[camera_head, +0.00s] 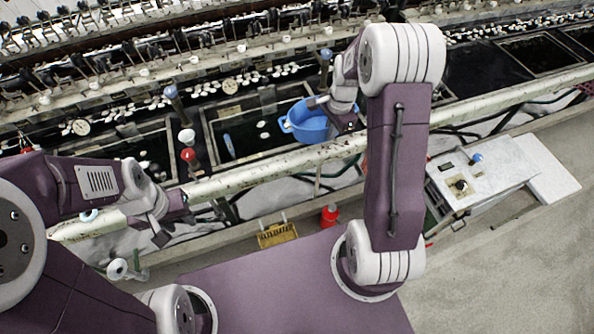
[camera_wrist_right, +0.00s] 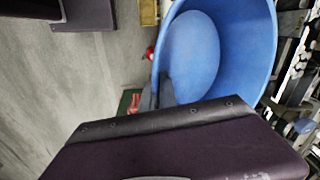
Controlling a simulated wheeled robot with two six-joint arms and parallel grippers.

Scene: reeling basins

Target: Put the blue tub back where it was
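The blue tub (camera_head: 305,122) is at the dark water basin (camera_head: 240,140) beyond the pale pipe, in the head view. My right gripper (camera_head: 330,108) is at the tub's right side and hides part of it. In the right wrist view the tub (camera_wrist_right: 245,40) fills the upper right, its open inside showing. The right fingers (camera_wrist_right: 160,95) straddle its rim, one inside and one outside, and look shut on it. Whether the tub touches the water is unclear. My left gripper (camera_head: 173,229) is near the pipe at the left, empty, its dark fingertips apart.
The long pale pipe (camera_head: 270,168) runs across in front of the basins. Several upright handles, one with a red knob (camera_head: 188,155), stand left of the tub. A yellow crate (camera_head: 277,235) and a red object (camera_head: 330,215) lie below the pipe. A white bench (camera_head: 480,175) stands right.

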